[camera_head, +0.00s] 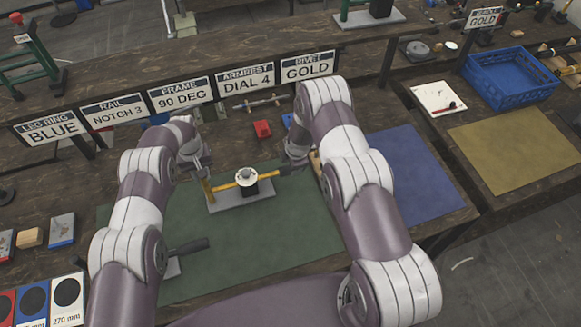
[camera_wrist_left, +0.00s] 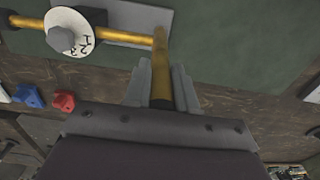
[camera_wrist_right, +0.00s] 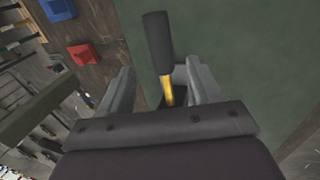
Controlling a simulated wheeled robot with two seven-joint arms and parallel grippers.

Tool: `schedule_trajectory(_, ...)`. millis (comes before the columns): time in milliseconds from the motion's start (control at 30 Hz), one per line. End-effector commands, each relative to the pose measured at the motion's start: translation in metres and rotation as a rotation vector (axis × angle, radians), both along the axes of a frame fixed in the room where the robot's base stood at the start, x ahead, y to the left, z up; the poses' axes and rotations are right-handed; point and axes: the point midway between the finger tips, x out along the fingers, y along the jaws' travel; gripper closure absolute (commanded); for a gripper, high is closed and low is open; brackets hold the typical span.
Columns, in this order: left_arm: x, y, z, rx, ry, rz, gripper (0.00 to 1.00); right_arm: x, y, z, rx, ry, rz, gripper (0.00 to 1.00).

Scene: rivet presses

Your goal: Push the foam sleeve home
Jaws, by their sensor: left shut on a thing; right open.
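A gold armrest bar (camera_head: 225,186) with a white dial (camera_head: 246,177) lies across a grey plate (camera_head: 238,201) on the green mat. The black foam sleeve (camera_head: 292,169) is on its right end; in the right wrist view the sleeve (camera_wrist_right: 158,42) covers the far end, with bare gold bar (camera_wrist_right: 169,92) nearer me. My left gripper (camera_head: 204,172) is shut on the bar's gold left end piece (camera_wrist_left: 161,60). My right gripper (camera_head: 298,158) is open, its fingers (camera_wrist_right: 160,85) on either side of the bar near the sleeve. I cannot tell whether it touches the sleeve.
A red block (camera_head: 262,129) and a blue block (camera_head: 287,119) sit behind the bar. A black-handled tool (camera_head: 188,247) lies front left. A blue mat (camera_head: 408,172) is to the right, partly behind my right arm.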

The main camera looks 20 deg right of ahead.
Motion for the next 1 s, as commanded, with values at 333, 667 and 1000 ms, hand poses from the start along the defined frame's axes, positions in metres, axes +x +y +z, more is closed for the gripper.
schedule_trajectory(333,0.001,0.0,0.001,-0.001,-0.002,0.0,1.0,0.02,0.0,-0.063,0.001,0.001,-0.001,0.36)
schedule_trajectory(667,0.001,0.0,0.001,-0.001,-0.003,0.0,1.0,0.022,0.0,-0.068,0.0,0.0,-0.001,0.36)
schedule_trajectory(1000,0.001,0.0,0.001,-0.001,-0.003,0.0,1.0,0.022,0.003,-0.068,0.0,0.001,0.0,1.0)
